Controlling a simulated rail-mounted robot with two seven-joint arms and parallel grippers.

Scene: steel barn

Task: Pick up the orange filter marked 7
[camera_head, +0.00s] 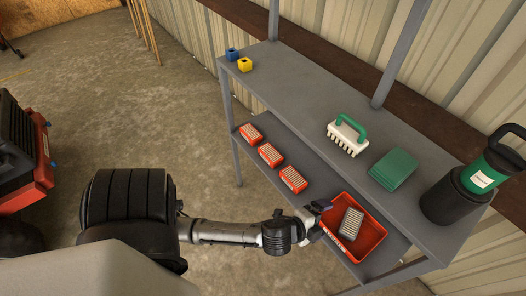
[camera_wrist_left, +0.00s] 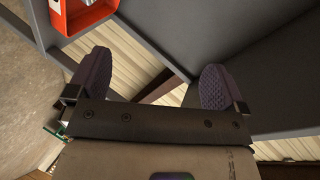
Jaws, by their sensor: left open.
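Three orange filters with pale pleated tops lie in a row on the lower shelf in the head view: a far one (camera_head: 251,133), a middle one (camera_head: 270,155) and a near one (camera_head: 293,179). Any number on them is too small to read. My left gripper (camera_head: 319,216) is at the left edge of a red-orange tray (camera_head: 372,248), to the right of the near filter. In the left wrist view the left gripper (camera_wrist_left: 154,82) is open with nothing between its fingers. My right gripper is not in view.
The tray holds a grey pleated filter (camera_head: 350,224); its rim shows in the left wrist view (camera_wrist_left: 83,20).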

